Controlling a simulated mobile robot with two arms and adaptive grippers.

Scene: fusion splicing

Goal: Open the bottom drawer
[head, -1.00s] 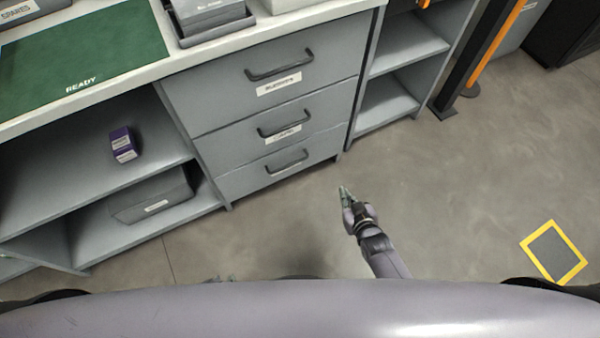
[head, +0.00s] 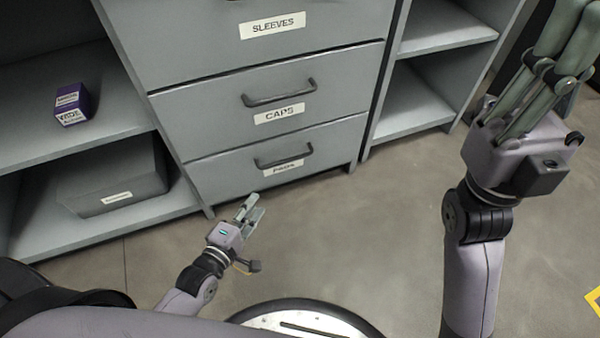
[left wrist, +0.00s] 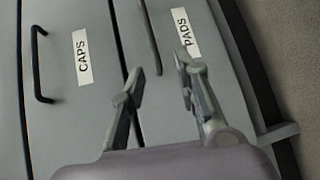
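The bottom drawer (head: 225,172) is the lowest of the grey cabinet's drawers and is shut. Its label reads PADS, and its dark bar handle (head: 284,158) is above the label. My left gripper (head: 251,209) is in front of and below this drawer, fingers toward it, open and empty. In the left wrist view the open fingers (left wrist: 160,80) point at the drawer front (left wrist: 222,85), with the handle (left wrist: 150,38) beyond and between the tips, apart from them as far as I can see. My right gripper (head: 560,45) is raised at the right, fingertips cut off.
The CAPS drawer (head: 190,120) and SLEEVES drawer (head: 170,50) above are shut. Open shelves flank the cabinet; the left ones hold a purple box (head: 74,104) and a grey bin (head: 115,180). The floor (head: 350,235) before the cabinet is clear.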

